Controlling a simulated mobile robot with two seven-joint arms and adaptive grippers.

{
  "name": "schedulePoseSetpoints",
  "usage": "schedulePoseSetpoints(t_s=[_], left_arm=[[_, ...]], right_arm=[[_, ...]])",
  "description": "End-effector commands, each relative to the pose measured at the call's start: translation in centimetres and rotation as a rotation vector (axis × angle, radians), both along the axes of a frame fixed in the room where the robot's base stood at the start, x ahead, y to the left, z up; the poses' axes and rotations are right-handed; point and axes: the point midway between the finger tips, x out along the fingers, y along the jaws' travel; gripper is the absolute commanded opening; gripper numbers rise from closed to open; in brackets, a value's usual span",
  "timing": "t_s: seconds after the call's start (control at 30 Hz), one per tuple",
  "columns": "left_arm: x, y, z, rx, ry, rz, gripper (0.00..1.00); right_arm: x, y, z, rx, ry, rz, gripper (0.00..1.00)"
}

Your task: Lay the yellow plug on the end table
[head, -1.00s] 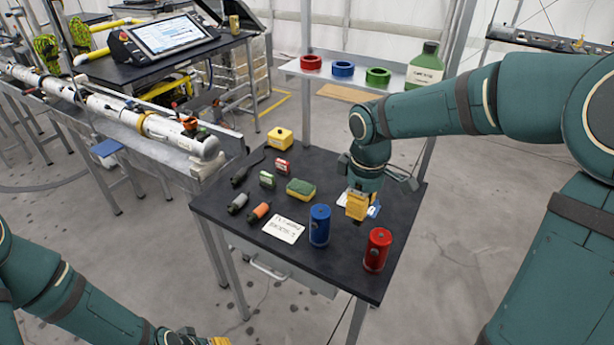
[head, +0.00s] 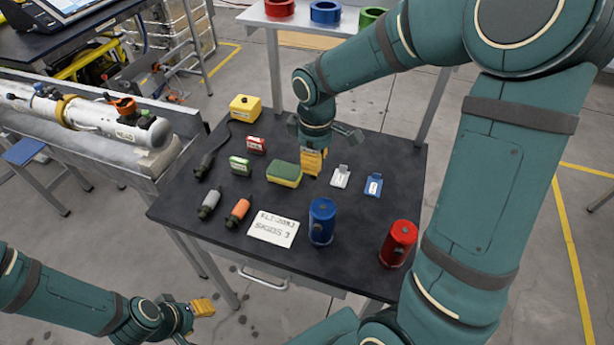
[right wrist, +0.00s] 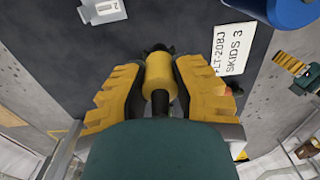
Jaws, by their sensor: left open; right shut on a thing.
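The yellow plug (right wrist: 158,75), a yellow cylinder with black ends, shows in the right wrist view between the yellow fingers of my right gripper (right wrist: 158,88), which is shut on it. In the head view my right gripper (head: 313,162) hangs over the dark end table (head: 355,212), just right of the sponge; the plug is hidden there. I cannot tell its exact height over the top. My left gripper (head: 203,307) is open and empty, off the table's near left side.
On the table are a green-yellow sponge (head: 284,173), grey plug (head: 209,204), orange plug (head: 238,212), white sign (head: 273,229), blue can (head: 321,220), red can (head: 398,243), white tag (head: 340,176) and blue tag (head: 373,185). A yellow box (head: 245,108) stands at the back left.

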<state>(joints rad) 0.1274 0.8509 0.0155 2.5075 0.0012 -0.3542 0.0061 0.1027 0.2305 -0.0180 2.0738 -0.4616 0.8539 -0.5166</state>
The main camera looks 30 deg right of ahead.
Motion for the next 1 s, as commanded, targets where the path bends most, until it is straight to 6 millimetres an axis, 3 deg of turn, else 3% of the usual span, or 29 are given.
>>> schedulePoseSetpoints(t_s=[0.1, 0.33, 0.53, 0.93, 0.97, 1.0], left_arm=[[-0.1, 0.0, -0.6, 0.000, 0.002, -0.002, 0.47], [-0.2, 0.0, -0.9, -0.002, 0.006, -0.004, 0.47], [-0.4, -0.1, -1.6, -0.002, 0.010, -0.008, 0.47], [-0.4, -0.1, -1.8, -0.002, 0.010, -0.008, 0.47], [-0.4, -0.1, -1.8, -0.002, 0.010, -0.008, 0.47], [-0.4, -0.1, -1.7, -0.002, 0.010, -0.008, 0.47]], right_arm=[[0.0, 0.0, -2.1, 0.000, 0.001, 0.001, 0.00], [0.0, 0.0, -3.7, 0.000, 0.000, 0.000, 0.00], [0.0, 0.0, -6.4, 0.000, 0.001, 0.001, 0.00], [0.0, 0.0, -6.9, 0.000, -0.001, 0.000, 0.00], [0.0, 0.0, -6.9, 0.000, -0.001, 0.000, 0.34], [0.0, 0.0, -6.8, 0.000, -0.001, 0.000, 0.48]])
